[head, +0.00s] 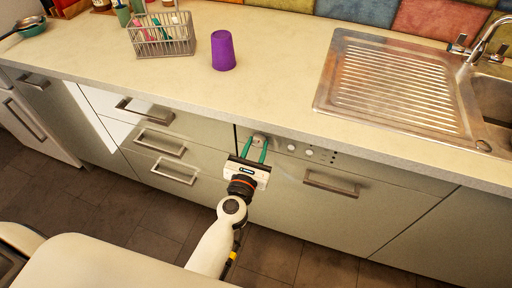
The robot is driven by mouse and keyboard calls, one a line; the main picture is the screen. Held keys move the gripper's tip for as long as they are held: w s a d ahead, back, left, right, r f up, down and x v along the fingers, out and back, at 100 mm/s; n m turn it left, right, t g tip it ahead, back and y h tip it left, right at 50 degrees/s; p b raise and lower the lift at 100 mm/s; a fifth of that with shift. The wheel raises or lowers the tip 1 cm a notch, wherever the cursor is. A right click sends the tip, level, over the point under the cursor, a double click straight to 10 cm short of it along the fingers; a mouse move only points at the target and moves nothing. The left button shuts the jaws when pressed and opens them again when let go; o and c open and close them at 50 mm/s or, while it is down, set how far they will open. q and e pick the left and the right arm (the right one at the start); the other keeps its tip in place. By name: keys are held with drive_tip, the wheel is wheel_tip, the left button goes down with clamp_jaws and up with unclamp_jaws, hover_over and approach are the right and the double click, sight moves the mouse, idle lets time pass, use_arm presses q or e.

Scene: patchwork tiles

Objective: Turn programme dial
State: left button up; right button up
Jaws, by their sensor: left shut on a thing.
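The programme dial (259,140) is a small round grey knob at the left end of the control strip on the front of the dishwasher (318,205), under the counter. My left gripper (257,147) reaches up to it from below, its two green fingers on either side of the knob and shut on it. The fingers hide part of the dial, and I cannot tell which way it points. My right gripper is out of view.
Small buttons (300,151) sit right of the dial, above the dishwasher handle (331,183). Drawers with handles (160,143) are to the left. The counter above holds a purple cup (223,51), a wire basket (163,47) and a metal drainboard (385,85).

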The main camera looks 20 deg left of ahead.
use_arm(q)
drive_tip(key=shift+f+n, duration=0.1)
drive_tip(key=shift+n, duration=0.4)
drive_tip(key=o, duration=1)
drive_tip(key=shift+s+d+b, duration=0.2)
drive_tip(key=shift+s+b, duration=1.85)
drive_tip(key=shift+s, duration=3.95)
drive_tip(key=shift+c, duration=0.2)
